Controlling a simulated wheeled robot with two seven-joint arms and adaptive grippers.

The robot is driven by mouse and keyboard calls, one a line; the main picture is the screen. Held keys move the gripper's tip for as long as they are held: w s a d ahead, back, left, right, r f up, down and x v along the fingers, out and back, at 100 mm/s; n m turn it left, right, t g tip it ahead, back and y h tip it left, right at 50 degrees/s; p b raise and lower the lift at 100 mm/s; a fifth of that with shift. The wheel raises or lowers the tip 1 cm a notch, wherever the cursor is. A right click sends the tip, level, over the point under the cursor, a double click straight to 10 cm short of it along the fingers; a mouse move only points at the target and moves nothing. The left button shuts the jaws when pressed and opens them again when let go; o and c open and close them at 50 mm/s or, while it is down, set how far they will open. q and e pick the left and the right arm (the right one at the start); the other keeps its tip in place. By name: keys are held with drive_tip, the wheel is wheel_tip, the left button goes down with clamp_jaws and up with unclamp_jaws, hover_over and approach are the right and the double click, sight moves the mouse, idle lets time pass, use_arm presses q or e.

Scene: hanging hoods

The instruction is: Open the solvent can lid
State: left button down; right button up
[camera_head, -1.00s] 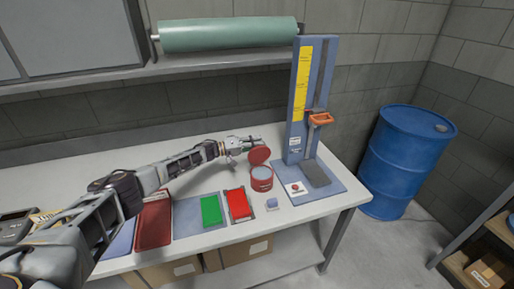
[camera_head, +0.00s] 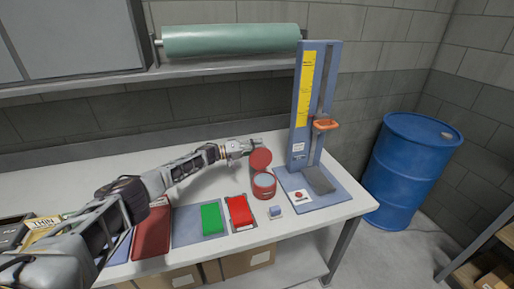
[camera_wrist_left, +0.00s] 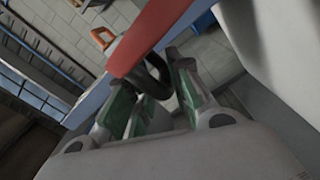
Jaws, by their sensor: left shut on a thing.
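The solvent can (camera_head: 264,187) is a short red can standing on the bench, with a pale round area inside its rim. Its red lid (camera_head: 260,159) is raised and stands tilted up at the back of the can. My left gripper (camera_head: 255,146) is behind the lid, at its upper edge. In the left wrist view the lid shows as a red band (camera_wrist_left: 160,38) across the top, with a dark curved part (camera_wrist_left: 158,80) below it between the green-padded fingers (camera_wrist_left: 150,108). The fingers are shut on that lid part. My right gripper is in neither view.
A blue stand with an orange handle (camera_head: 325,124) rises just right of the can on a blue base. Red and green items (camera_head: 212,218) lie in front. A small blue-topped block (camera_head: 275,211) sits near the front edge. A blue drum (camera_head: 411,170) stands right of the bench.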

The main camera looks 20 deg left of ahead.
use_arm(q)
drive_tip(key=c, duration=1.5)
unclamp_jaws()
drive_tip(key=shift+w+a+f, duration=0.15)
drive_tip(key=shift+a+f, duration=0.25)
drive_tip(key=shift+d+f, duration=0.2)
drive_tip(key=shift+s+a+f, duration=0.15)
drive_tip(key=shift+s+a, duration=0.15)
drive_tip(key=shift+a, duration=0.3)
drive_tip(key=shift+r+v, duration=0.2)
drive_tip(key=shift+v, duration=2.45)
drive_tip(key=shift+r+v, duration=0.2)
drive_tip(key=shift+v, duration=2.4)
drive_tip(key=shift+s, duration=0.1)
